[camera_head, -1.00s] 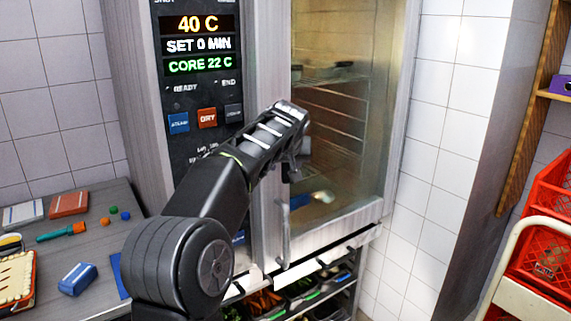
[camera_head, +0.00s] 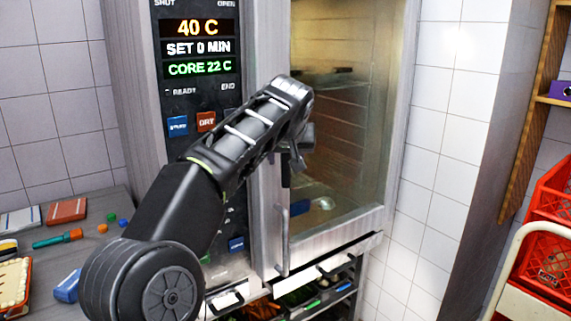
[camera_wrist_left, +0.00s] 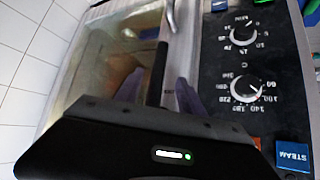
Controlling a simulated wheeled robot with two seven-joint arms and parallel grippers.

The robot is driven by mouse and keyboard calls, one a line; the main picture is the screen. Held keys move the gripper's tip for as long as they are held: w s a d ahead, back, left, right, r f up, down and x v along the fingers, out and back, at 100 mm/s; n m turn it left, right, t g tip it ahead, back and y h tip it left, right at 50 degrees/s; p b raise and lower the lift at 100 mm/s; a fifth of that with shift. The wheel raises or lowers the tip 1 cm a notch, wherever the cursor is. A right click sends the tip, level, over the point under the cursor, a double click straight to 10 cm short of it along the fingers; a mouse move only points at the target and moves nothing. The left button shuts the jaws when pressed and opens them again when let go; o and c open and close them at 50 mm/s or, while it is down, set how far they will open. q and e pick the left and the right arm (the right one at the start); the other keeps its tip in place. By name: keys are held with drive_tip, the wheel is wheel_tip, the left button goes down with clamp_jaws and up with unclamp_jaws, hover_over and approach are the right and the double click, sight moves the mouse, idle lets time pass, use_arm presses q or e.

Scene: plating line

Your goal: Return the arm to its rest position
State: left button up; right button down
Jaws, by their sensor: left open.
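My left arm rises from the lower left in the head view. Its left gripper (camera_head: 293,172) hangs in front of the oven (camera_head: 335,130), close to the door's vertical handle (camera_head: 282,240). The arm hides part of the oven's control panel (camera_head: 200,90). In the left wrist view, the two dark fingers (camera_wrist_left: 158,92) stand apart with no object held between them. The oven's glass and its knobs (camera_wrist_left: 245,88) lie beyond them. Whether the fingers touch the oven cannot be told. My right gripper is in neither view.
A grey counter (camera_head: 85,205) at the left bears a blue block (camera_head: 68,286), a screwdriver-like tool (camera_head: 58,238) and small items. Filled trays (camera_head: 300,296) sit under the oven. Red crates (camera_head: 545,260) stand at the right beside a white tiled wall (camera_head: 430,150).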

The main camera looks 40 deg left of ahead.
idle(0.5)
use_arm(q)
drive_tip(key=w+d+f+m+h, duration=0.1)
drive_tip(key=w+d+f+m, duration=0.2)
drive_tip(key=f, duration=0.5)
drive_tip(key=w+d+f+h, duration=0.1)
drive_tip(key=w+d+f, duration=0.1)
drive_tip(key=d+f, duration=0.45)
drive_tip(key=w+d+f+m+h, duration=0.1)
drive_tip(key=w+d+f+m, duration=0.2)
drive_tip(key=f, duration=0.6)
drive_tip(key=s+d+f+g+h, duration=0.1)
drive_tip(key=s+d+f+h, duration=0.1)
drive_tip(key=d+f, duration=0.5)
drive_tip(key=s+d+f+g+h, duration=0.15)
drive_tip(key=d+f, duration=0.25)
drive_tip(key=f, duration=0.7)
drive_tip(key=s+d+f+g+h, duration=0.2)
drive_tip(key=s+d+f, duration=0.6)
drive_tip(key=s+f, duration=0.55)
drive_tip(key=s+d+f, duration=0.3)
drive_tip(key=s, duration=0.4)
drive_tip(key=s+d+f+g+h, duration=0.1)
drive_tip(key=s+d+f, duration=0.2)
drive_tip(key=s, duration=0.3)
drive_tip(key=s+d+f+g, duration=0.1)
drive_tip(key=s+d+f, duration=0.2)
drive_tip(key=s, duration=0.4)
drive_tip(key=shift+s+f+h, duration=0.25)
drive_tip(key=shift+s+h, duration=0.1)
